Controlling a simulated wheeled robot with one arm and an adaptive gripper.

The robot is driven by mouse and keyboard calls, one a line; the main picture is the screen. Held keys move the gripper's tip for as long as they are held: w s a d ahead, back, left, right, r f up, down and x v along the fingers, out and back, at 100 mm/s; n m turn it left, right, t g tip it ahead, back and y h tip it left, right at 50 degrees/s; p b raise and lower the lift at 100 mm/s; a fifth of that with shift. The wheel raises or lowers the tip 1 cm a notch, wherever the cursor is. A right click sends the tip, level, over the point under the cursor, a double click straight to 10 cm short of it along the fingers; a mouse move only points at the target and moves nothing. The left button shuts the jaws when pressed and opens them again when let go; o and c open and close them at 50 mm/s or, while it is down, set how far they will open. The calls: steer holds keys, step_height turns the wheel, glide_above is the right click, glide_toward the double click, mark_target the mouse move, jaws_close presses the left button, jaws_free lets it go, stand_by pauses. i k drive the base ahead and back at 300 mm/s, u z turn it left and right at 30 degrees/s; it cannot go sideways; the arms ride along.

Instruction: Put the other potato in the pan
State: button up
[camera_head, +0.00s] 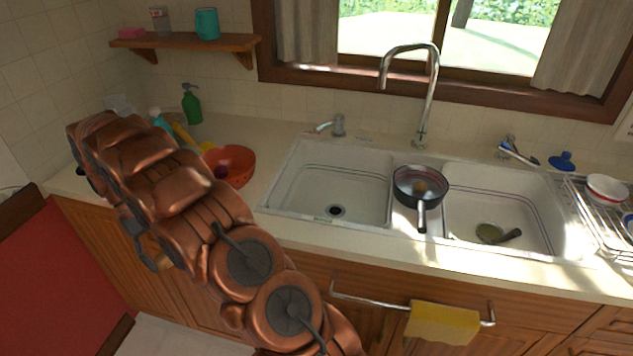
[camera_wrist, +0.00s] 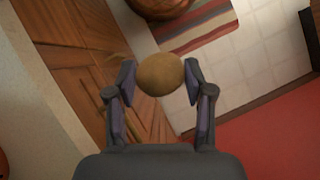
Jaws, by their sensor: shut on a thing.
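My gripper (camera_wrist: 160,80) is shut on a brown potato (camera_wrist: 160,73), with one finger on each side of it, in the wrist view. In the head view my gripper (camera_head: 146,244) hangs low at the left, in front of the cabinets and partly hidden by my arm. The dark pan (camera_head: 403,196) rests on the divider between the two sink basins, its handle toward the front. A brown potato (camera_head: 420,187) appears to lie inside it. My gripper is well to the left of the pan and below the counter top.
An orange bowl (camera_head: 236,165) with a dark round thing inside stands on the counter left of the sink (camera_head: 300,190). The tall faucet (camera_head: 430,100) rises behind the pan. A dish rack (camera_head: 600,225) is at the right. A yellow towel (camera_head: 443,322) hangs on the front rail.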

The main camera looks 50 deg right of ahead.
mark_target(407, 200)
steer(key=u, duration=0.55)
steer(key=k, duration=1.15)
steer(key=z, duration=1.15)
steer(key=i, duration=0.7)
steer(key=u, duration=0.1)
